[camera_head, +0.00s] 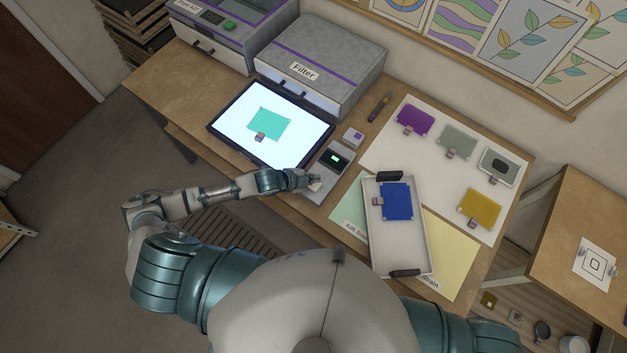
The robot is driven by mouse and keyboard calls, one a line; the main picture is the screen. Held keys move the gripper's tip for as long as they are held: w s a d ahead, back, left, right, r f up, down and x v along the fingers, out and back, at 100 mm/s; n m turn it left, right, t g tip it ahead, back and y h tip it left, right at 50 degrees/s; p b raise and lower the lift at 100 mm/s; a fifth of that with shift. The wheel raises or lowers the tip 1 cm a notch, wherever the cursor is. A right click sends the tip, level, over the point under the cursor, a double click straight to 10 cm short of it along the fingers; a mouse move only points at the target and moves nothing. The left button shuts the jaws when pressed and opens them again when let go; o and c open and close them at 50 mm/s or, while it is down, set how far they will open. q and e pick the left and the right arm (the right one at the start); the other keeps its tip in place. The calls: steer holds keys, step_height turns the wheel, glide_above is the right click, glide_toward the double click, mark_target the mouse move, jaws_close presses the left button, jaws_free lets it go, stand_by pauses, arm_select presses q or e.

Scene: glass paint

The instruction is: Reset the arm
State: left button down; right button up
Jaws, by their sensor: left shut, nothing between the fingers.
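My left arm comes in from the left and reaches over the front edge of the wooden table (160,88). My left gripper (316,184) is shut and empty, at the near end of a small grey device with a dark display (337,160). I cannot tell whether it touches the device. My right gripper is not in view; only part of my right arm shows at the bottom right.
A lit panel (230,122) bears a teal glass piece (270,123). A white tray (410,245) holds a blue piece (398,201). Purple (415,118) and yellow (481,206) pieces lie on a white mat (390,150). The Filter box (320,60) stands behind.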

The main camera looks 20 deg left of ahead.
arm_select(q)
steer(key=shift+r, duration=1.75)
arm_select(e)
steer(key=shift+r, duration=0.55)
